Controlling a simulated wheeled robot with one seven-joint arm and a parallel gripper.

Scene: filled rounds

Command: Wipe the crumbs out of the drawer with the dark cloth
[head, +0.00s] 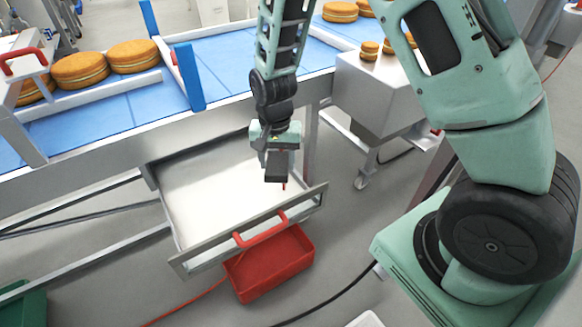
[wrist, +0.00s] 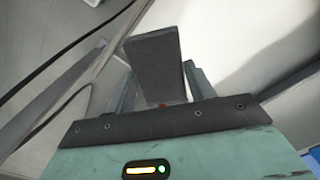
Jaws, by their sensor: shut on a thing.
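The drawer (head: 205,205) is pulled out under the conveyor table, with a pale floor, a metal front and a red handle (head: 260,230). I make out no crumbs on its visible floor. My gripper (head: 277,178) points down over the drawer's right part. A small red thing (head: 284,186) also shows at the fingertips in the head view. It is mostly hidden by the fingers.
A red bin (head: 275,270) stands on the floor below the drawer front. The blue conveyor (head: 120,108) above carries filled rounds (head: 80,70). A wheeled metal cabinet (head: 375,95) stands at right. Cables cross the floor, and a green box (head: 22,308) is at lower left.

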